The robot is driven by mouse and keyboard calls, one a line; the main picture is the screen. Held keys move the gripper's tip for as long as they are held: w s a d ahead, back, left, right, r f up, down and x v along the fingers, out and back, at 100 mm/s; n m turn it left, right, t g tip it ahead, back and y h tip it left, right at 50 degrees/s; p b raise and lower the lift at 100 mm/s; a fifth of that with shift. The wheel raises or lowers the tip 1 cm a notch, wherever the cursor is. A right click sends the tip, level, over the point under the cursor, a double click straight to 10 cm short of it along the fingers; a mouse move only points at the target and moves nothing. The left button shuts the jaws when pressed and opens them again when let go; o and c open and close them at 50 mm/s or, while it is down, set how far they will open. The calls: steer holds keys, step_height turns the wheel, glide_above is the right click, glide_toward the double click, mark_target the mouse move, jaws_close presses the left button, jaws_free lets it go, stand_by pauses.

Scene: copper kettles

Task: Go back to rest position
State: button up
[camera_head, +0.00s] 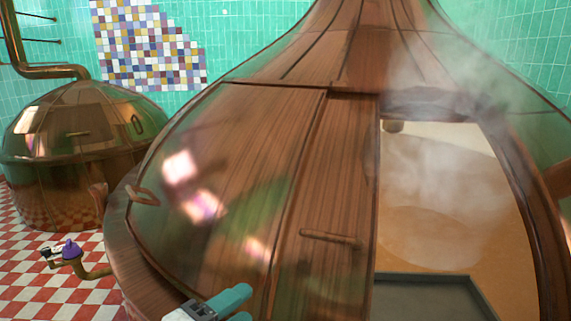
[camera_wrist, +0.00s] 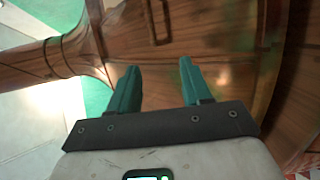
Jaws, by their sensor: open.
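My gripper (camera_head: 232,304) shows at the bottom of the head view, with its teal fingers in front of the large copper kettle (camera_head: 235,180). In the wrist view my gripper (camera_wrist: 156,85) is open, with its two teal fingers apart and nothing between them. The kettle's copper wall (camera_wrist: 225,40) lies beyond the fingertips, and I cannot tell the exact gap. A handle (camera_wrist: 158,20) on the kettle shows above the fingers in the wrist view.
The kettle's hatch (camera_head: 450,200) is open, with steam above a tan inside. A bar handle (camera_head: 330,238) is on the panel beside it. A smaller copper kettle (camera_head: 80,130) stands at the left. A pipe with a purple valve (camera_head: 70,250) sticks out over the checkered floor (camera_head: 50,285).

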steer(key=s+d+f+m+g+y, duration=0.2)
steer(key=s+d+f+g, duration=0.15)
steer(key=d+f, duration=0.7)
steer(key=s+d+f+m+g+y, duration=0.15)
steer(key=d+f+g, duration=0.25)
steer(key=d+f, duration=0.7)
steer(key=s+d+f+m+g+y, duration=0.2)
steer(key=s+d, duration=0.5)
steer(key=s, duration=0.4)
steer(key=s+d+f+m+g+y, duration=0.2)
steer(key=s+d+f+m+y, duration=0.2)
steer(key=s, duration=0.8)
step_height(320, 180, down, 2)
steer(key=d+m, duration=0.2)
steer(key=shift+d+f, duration=0.15)
steer(key=shift+d, duration=0.2)
steer(key=shift+g, duration=0.25)
